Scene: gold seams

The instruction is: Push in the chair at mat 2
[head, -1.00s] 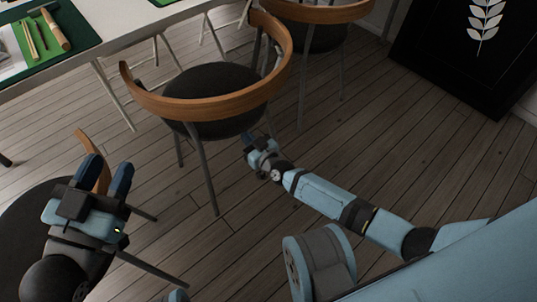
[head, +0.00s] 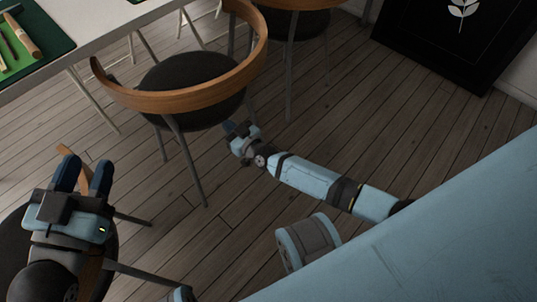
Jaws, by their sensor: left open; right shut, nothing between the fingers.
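A chair with a curved wooden back (head: 182,101) and a dark round seat (head: 190,78) stands near the table's front edge in the middle of the head view. My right gripper (head: 228,127) is low beside the chair's right side, shut and empty, close to the seat; I cannot tell whether it touches. My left gripper (head: 83,165) is open and empty at the lower left, above another dark chair (head: 15,250) that it partly hides. No mat number is readable here.
The white table (head: 110,40) fills the upper left, with a green mat (head: 50,57) holding tools. Another chair (head: 292,24) stands behind at the top. A black board with a leaf print (head: 430,55) leans at the upper right. Wooden floor (head: 330,130) is clear at right.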

